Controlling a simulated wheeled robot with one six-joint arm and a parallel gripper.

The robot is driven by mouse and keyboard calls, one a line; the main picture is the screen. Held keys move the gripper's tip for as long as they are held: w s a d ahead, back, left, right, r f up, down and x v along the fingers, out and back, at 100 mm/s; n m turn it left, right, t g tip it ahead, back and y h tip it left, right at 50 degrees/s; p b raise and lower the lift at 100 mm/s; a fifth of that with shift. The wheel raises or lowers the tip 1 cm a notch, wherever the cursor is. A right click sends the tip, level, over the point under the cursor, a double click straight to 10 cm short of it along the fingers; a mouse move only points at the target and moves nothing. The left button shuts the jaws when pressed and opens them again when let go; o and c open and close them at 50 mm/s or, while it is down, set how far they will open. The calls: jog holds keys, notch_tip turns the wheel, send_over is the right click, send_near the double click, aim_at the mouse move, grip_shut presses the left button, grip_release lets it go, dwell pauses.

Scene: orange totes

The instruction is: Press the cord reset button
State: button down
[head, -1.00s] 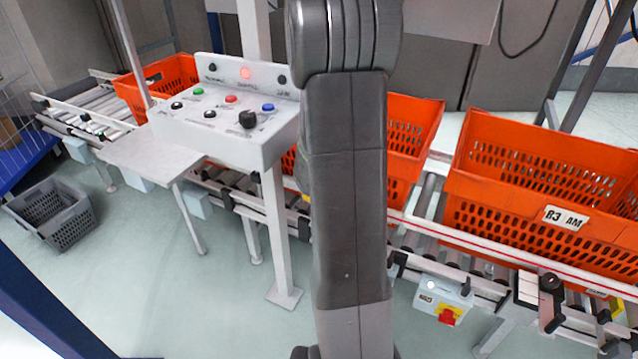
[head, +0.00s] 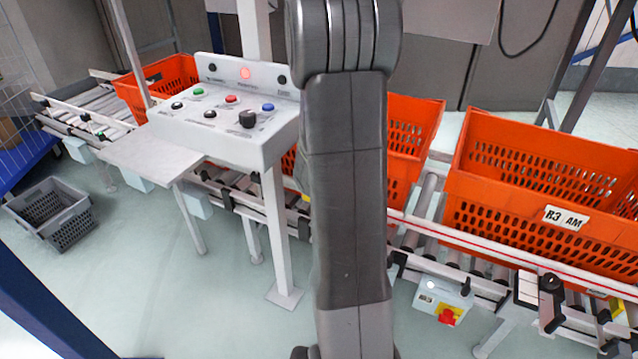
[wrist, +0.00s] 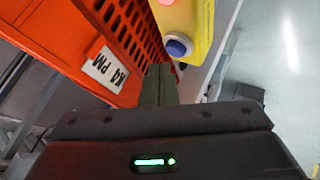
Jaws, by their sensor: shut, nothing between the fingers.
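In the wrist view a yellow box (wrist: 203,28) is at the top, with a round blue button (wrist: 178,47) on its near face and a red or pink part at the top edge. I cannot read a label on the button. My gripper (wrist: 159,70) is shut and empty, its fingertips just below and left of the blue button in the picture. I cannot tell whether they touch it. The gripper is out of the head view, where my arm fills the middle.
An orange tote (wrist: 75,35) labelled K4 PM is close on the left in the wrist view. In the head view a white control panel (head: 240,150) carries several buttons and a red light. Orange totes (head: 540,165) sit on the roller conveyor. A grey crate (head: 75,228) is on the floor.

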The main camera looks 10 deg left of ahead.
jog(key=shift+f+b, duration=0.45)
jog(key=shift+f+b, duration=0.45)
jog(key=shift+f, duration=0.05)
dwell(0.6)
jog(key=shift+r, duration=0.1)
jog(key=shift+r+p, duration=0.8)
jog(key=shift+p, duration=0.05)
notch_tip(320, 180, up, 5)
jog(key=p, duration=0.4)
jog(key=shift+p, duration=0.4)
dwell(0.5)
